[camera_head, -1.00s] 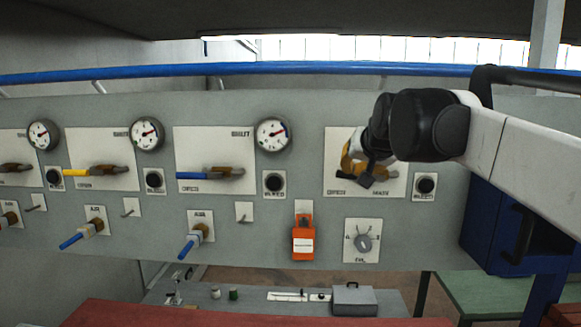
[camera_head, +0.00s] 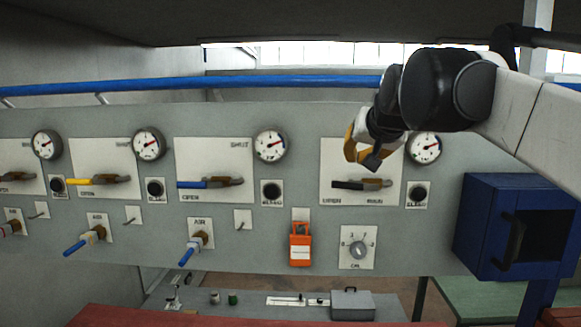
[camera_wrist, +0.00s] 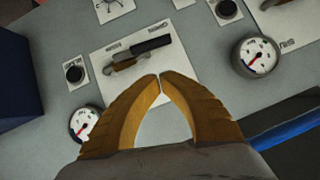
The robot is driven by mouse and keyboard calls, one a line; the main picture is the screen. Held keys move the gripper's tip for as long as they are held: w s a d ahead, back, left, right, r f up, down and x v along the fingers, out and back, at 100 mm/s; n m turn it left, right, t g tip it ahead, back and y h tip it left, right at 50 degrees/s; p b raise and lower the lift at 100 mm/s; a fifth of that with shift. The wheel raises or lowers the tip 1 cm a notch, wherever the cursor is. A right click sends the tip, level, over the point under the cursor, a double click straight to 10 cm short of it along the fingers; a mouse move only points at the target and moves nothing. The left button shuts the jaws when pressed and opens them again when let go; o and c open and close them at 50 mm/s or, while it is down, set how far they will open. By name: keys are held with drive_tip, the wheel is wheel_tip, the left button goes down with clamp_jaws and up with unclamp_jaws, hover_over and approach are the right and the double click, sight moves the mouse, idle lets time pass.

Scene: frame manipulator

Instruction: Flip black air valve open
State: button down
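The black air valve (camera_head: 350,185) is on a white plate on the grey panel, right of centre in the head view. Its black handle lies nearly horizontal and points left from a brown-brass body. In the wrist view the valve (camera_wrist: 150,45) lies just beyond my fingertips, seen upside down. My gripper (camera_head: 360,160) has orange-yellow fingers and hangs in front of the upper part of the plate, above the handle. In the wrist view the fingertips (camera_wrist: 161,76) meet with nothing between them, and appear apart from the handle.
A pressure gauge (camera_head: 425,148) and a black button (camera_head: 417,193) are right of the valve. A blue box (camera_head: 515,228) juts out at the right. Blue-handled (camera_head: 195,184) and yellow-handled (camera_head: 85,181) valves are to the left. An orange device (camera_head: 300,243) hangs below.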

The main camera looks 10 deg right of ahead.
drive_tip(key=v, duration=0.5)
drive_tip(key=s+a+f+n+g+b, duration=0.1)
drive_tip(key=s+a+f+b, duration=0.2)
drive_tip(key=f, duration=2.3)
drive_tip(key=s+a+f+n+g+y+b, duration=0.1)
drive_tip(key=s+f+b, duration=1)
drive_tip(key=f+b, duration=1.3)
drive_tip(key=s+a+f+n+g+b, duration=0.2)
drive_tip(key=s+a+f+b, duration=0.4)
drive_tip(key=f+b, duration=0.7)
wheel_tip(320, 180, down, 15)
drive_tip(key=shift+s+f+n+y+b, duration=0.25)
drive_tip(key=shift+s+n+y+b, duration=0.05)
drive_tip(key=shift+s+b, duration=0.15)
